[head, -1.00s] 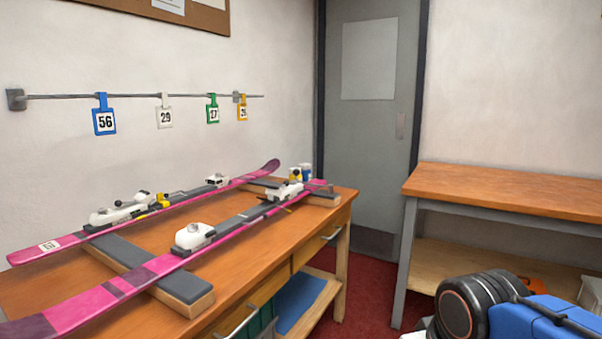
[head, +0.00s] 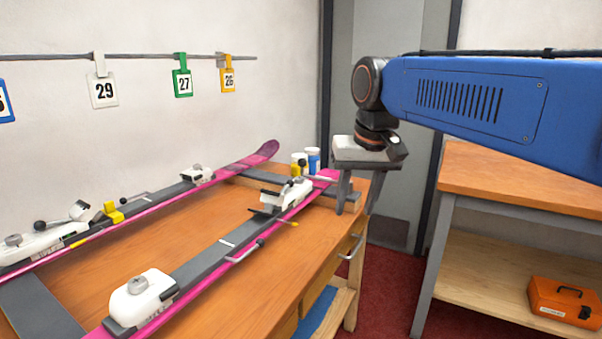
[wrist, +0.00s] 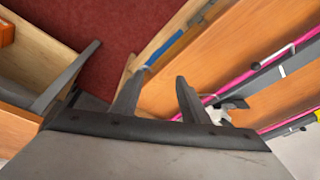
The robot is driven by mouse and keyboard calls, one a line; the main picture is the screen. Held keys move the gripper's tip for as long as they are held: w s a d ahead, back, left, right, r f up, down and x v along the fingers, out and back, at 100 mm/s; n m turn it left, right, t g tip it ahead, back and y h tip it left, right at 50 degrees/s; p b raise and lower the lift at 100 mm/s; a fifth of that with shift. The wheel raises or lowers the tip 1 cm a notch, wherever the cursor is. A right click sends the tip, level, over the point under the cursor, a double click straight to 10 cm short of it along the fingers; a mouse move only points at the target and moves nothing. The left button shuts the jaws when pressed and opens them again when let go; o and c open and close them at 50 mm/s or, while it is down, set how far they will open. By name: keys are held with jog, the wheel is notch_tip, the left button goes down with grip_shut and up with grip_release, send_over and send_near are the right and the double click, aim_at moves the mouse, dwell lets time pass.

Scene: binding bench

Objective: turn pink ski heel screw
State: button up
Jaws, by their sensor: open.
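Two pink skis lie on supports across the wooden bench; the near ski (head: 258,232) and the far ski (head: 232,163) each carry white bindings. On the near ski, one white binding piece (head: 143,300) with a round grey screw on top (head: 137,285) is at the front, and another white piece (head: 284,192) with a dark knob is farther back. I cannot tell for sure which is the heel. My gripper (head: 356,208) points down with fingers apart and empty, right of the near ski's far end. In the wrist view my gripper (wrist: 162,76) is above the bench edge, touching nothing.
Yellow and blue-white small containers (head: 306,161) stand at the bench's far end. Number tags hang from a wall rail (head: 130,57). A second bench (head: 510,172) is at right, with an orange toolbox (head: 566,302) on its lower shelf. Red floor lies between the benches.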

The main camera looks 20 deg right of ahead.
jog(key=w+a+r+m+g, duration=0.1)
jog(key=w+a+r+m, duration=0.15)
jog(key=w+r, duration=0.9)
notch_tip(320, 180, up, 4)
jog(key=m+g, duration=0.1)
jog(key=g, duration=0.1)
send_over(299, 177)
notch_tip(299, 177, down, 17)
jog(key=shift+r, duration=0.1)
grip_shut()
